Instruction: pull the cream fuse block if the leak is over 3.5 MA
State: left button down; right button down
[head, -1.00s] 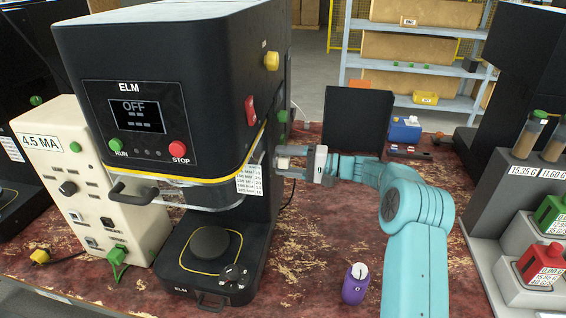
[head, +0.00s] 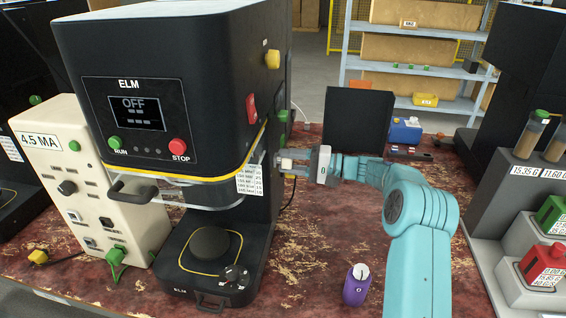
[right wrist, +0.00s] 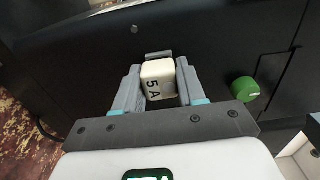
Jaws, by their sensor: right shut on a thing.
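The cream fuse block (right wrist: 158,80), marked "5 A", sits between the fingers of my right gripper (right wrist: 160,88) in the right wrist view. The gripper is shut on it, close to the dark side of the ELM machine (head: 180,60). In the head view the block (head: 287,163) shows small between the fingertips, beside the machine's right side. Whether it is still seated in its slot (right wrist: 158,54) is hard to tell. The cream tester (head: 90,190) at the left carries a label reading "4.5 MA" (head: 41,141). The machine's screen (head: 137,113) reads OFF. My left gripper is not in view.
A green knob (right wrist: 245,89) is right of the block in the right wrist view. A paper tag (head: 249,180) hangs near the gripper. A purple bottle (head: 356,285) stands on the worn red bench (head: 310,245). Green and red containers (head: 543,263) stand at the right.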

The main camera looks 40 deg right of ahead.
jog(key=shift+b+v, duration=0.5)
jog(key=shift+v, duration=2.15)
jog(key=shift+s, duration=0.1)
